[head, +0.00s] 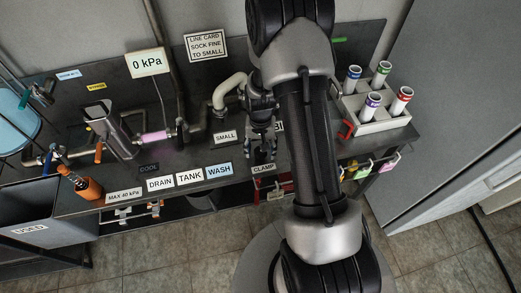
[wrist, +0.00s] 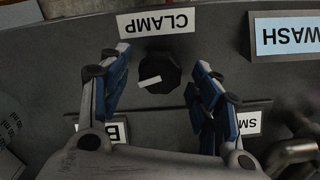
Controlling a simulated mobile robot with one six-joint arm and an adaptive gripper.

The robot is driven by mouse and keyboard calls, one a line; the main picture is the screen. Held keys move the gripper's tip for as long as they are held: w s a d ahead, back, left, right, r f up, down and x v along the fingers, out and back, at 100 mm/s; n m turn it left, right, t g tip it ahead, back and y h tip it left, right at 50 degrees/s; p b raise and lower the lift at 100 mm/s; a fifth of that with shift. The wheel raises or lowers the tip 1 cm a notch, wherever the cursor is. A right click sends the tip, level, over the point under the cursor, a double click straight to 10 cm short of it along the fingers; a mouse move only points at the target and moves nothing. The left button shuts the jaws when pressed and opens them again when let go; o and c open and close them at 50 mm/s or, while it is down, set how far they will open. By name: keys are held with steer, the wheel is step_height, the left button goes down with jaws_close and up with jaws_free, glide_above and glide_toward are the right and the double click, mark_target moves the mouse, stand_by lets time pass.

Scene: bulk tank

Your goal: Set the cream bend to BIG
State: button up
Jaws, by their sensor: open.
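The cream bend (head: 230,86) is a pale curved pipe on the bench in the head view. It arches to the left and its end turns down behind the SMALL label (head: 225,137). A second label, partly hidden by my arm, shows the letters BI (head: 279,127). My gripper (head: 262,154) is to the right and in front of the bend, apart from it, pointing down near the CLAMP label (head: 264,168). In the wrist view my gripper (wrist: 158,66) is open, with blue-padded fingers either side of a black knob (wrist: 158,80) with a white mark. I cannot tell any contact.
A rack (head: 382,118) with several colour-banded tubes stands at the right. A 0 kPa display (head: 148,62), a pink-sleeved pipe (head: 158,136) and an orange bottle (head: 83,184) are to the left. DRAIN, TANK and WASH labels (head: 219,170) line the front edge.

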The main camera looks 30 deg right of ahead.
steer(key=shift+c, duration=0.6)
jaws_close()
